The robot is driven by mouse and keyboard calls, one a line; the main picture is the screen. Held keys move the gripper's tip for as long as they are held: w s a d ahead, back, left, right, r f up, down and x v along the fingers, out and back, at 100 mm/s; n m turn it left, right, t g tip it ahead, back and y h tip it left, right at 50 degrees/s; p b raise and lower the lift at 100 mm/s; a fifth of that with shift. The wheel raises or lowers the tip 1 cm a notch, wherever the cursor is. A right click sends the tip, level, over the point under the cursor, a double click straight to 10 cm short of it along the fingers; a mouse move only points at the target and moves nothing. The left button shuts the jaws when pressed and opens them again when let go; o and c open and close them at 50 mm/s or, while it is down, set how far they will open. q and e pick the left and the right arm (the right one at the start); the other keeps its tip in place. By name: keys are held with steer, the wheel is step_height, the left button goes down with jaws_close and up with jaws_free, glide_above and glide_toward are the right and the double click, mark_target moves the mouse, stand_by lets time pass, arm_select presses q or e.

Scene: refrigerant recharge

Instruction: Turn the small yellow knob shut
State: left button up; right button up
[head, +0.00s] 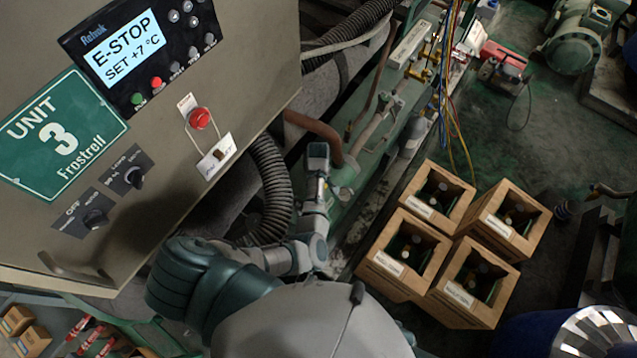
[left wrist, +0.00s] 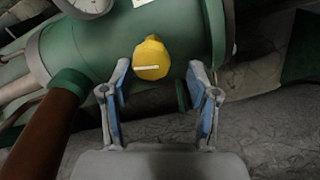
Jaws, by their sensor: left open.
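The small yellow knob (left wrist: 150,58) is on the side of a green cylindrical vessel (left wrist: 100,50) in the left wrist view. A pale bar marks its face, lying nearly level. My left gripper (left wrist: 159,72) is open, with one blue-padded finger to each side of the knob's lower part in the picture. The knob appears between and just beyond the fingertips. I see no contact, and the depth gap is hard to judge. In the head view my left arm reaches toward the green pipework, and I cannot make out the knob there. My right gripper is not in view.
A round gauge (left wrist: 90,5) and a brown pipe (left wrist: 45,130) are left of the knob. The Unit 3 cabinet (head: 170,120) and a black corrugated hose (head: 272,185) stand close to my left arm. Several wooden crates (head: 437,196) stand on the floor at right.

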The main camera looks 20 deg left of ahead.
arm_select(q)
steer(key=shift+d+r, duration=0.1)
steer(key=shift+d, duration=0.2)
steer(key=d, duration=0.2)
steer(key=shift+d+r, duration=0.35)
jaws_close()
steer(key=shift+a+f, duration=0.1)
steer(key=shift+a, duration=0.75)
steer(key=shift+w+a+f, duration=0.1)
steer(key=shift+a, duration=0.1)
steer(key=shift+d, duration=0.45)
steer(key=shift+a, duration=0.25)
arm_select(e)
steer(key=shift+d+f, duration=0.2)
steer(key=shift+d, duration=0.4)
arm_select(q)
steer(key=shift+d, duration=0.1)
jaws_free()
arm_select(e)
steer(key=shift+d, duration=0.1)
